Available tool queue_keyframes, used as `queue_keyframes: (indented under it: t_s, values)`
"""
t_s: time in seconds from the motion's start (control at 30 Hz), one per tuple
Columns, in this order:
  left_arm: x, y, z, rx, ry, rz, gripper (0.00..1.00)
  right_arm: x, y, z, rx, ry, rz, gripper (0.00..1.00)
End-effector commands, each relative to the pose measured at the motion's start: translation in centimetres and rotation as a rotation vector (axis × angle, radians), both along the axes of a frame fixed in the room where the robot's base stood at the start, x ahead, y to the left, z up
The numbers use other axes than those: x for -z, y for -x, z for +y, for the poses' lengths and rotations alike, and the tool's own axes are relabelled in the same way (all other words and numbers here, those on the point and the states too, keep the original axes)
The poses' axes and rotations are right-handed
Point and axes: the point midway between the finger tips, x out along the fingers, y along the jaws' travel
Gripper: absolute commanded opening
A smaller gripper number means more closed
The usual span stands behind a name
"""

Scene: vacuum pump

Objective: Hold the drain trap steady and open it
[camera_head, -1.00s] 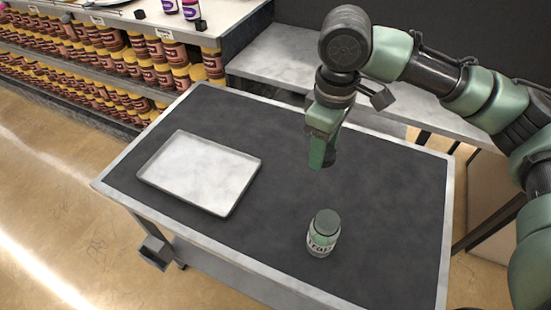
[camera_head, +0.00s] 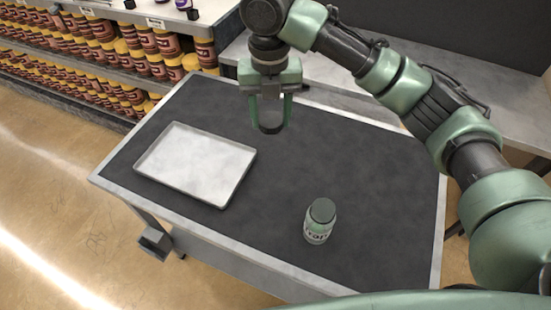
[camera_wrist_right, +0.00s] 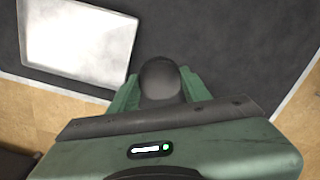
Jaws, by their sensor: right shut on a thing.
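The drain trap is a small greenish jar (camera_head: 318,232) with a pale lettered band. It stands upright on the dark table top, near its front edge. Its round top looks dark green; I cannot tell whether that is a lid or an open mouth. My right gripper (camera_head: 269,121) is above the table, behind and left of the jar and apart from it. Its fingers are shut on a dark round cap-like piece (camera_head: 271,127), which also shows between the fingers in the right wrist view (camera_wrist_right: 160,78). My left gripper is not in view.
A shallow metal tray (camera_head: 196,163) lies on the left of the table (camera_head: 370,185). The table between tray and jar is clear. Shelves of brown jars with yellow lids (camera_head: 125,58) stand at the back left. A grey counter (camera_head: 330,80) is behind the table.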

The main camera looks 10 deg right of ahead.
Motion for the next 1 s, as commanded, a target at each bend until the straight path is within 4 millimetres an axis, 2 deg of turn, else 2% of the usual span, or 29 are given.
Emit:
queue_keyframes:
  t_s: [0.1,0.2,0.37,0.47,0.8,1.0]
  values:
    - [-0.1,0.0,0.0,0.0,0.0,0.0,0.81,0.0,-0.2,0.8,-0.171,-0.001,0.003,0.0]
    - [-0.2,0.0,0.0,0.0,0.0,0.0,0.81,0.0,-0.3,1.1,-0.266,-0.001,0.004,0.0]
    - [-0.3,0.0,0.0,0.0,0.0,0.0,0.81,0.9,-0.4,1.3,-0.328,0.0,0.007,0.0]
    - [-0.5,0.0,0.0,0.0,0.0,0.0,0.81,2.9,-0.3,1.3,-0.334,0.002,0.009,0.0]
    - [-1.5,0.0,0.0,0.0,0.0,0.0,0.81,12.0,-0.2,1.3,-0.331,0.002,0.009,0.0]
    - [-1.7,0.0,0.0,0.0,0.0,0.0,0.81,15.2,-0.3,1.3,-0.33,0.001,0.005,0.0]
